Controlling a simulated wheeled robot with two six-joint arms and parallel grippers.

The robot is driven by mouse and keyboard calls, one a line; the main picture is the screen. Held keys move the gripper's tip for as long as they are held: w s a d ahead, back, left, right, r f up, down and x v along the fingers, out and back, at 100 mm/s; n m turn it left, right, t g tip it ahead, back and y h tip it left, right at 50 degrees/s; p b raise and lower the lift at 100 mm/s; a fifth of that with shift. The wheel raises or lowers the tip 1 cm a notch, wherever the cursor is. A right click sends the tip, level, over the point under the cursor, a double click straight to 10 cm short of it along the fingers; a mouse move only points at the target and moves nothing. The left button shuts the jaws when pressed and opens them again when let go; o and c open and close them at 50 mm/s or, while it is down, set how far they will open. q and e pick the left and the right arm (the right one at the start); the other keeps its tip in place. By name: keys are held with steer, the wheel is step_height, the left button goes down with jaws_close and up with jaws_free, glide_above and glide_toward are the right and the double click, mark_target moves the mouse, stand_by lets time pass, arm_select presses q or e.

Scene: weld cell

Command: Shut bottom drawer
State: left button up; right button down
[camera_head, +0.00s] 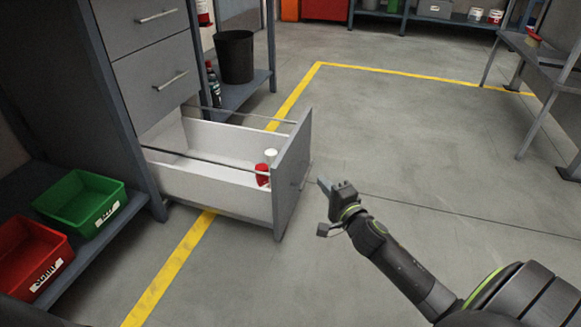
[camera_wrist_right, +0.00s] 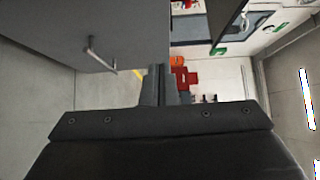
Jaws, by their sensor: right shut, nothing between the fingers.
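The bottom drawer (camera_head: 210,184) of the grey cabinet (camera_head: 143,45) is pulled far out, with its white inside showing. A red and white bottle (camera_head: 264,172) stands in it near the front panel (camera_head: 292,178). My right gripper (camera_head: 325,185) is shut and empty, just to the right of the drawer's front panel, with a small gap seeming to lie between them. In the right wrist view the shut fingers (camera_wrist_right: 166,84) point toward a grey panel (camera_wrist_right: 110,25) with a bar handle (camera_wrist_right: 98,55). I cannot tell whether they touch it. My left gripper is not in view.
A green bin (camera_head: 82,203) and a red bin (camera_head: 32,256) sit on a low shelf at the left. A black bucket (camera_head: 235,57) stands on a shelf behind the drawer. A metal table (camera_head: 545,75) is at the right. The floor (camera_head: 400,140) in between is clear.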

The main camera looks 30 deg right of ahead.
glide_toward(288, 155)
steer(key=w+d, duration=0.3)
steer(key=shift+w+a+r+b, duration=0.1)
steer(key=shift+w+a+b, duration=0.7)
steer(key=shift+w+a, duration=0.5)
steer(key=shift+a, duration=0.15)
steer(key=shift+r, duration=0.1)
